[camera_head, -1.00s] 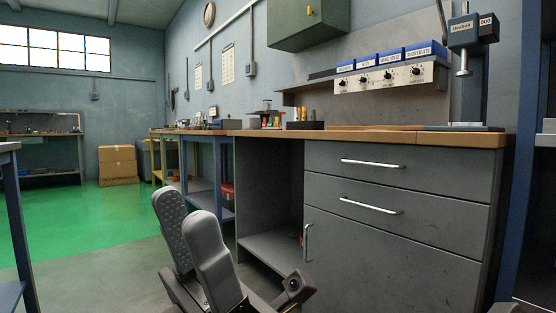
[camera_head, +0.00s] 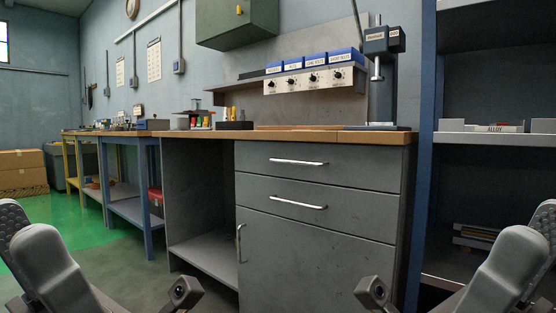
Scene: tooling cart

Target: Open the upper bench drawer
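The grey bench cabinet (camera_head: 390,190) stands ahead with a wooden top. Its upper drawer (camera_head: 345,165) is closed, flush with the front, and has a silver bar handle (camera_head: 298,162). The lower drawer (camera_head: 350,205) below is also closed, with a similar handle (camera_head: 298,203). My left gripper (camera_head: 24,218) is at the lower left, open and empty, with a textured pad showing. My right gripper (camera_head: 533,220) is at the lower right, partly cut off by the picture edge, open and empty. Both are apart from the drawers, one to either side.
A cabinet door with a vertical handle (camera_head: 241,243) is under the drawers, beside an open shelf bay (camera_head: 205,248). A blue-framed shelf unit (camera_head: 427,150) stands close at right. A blue table (camera_head: 152,190) is at left. Green floor (camera_head: 75,215) is clear at left.

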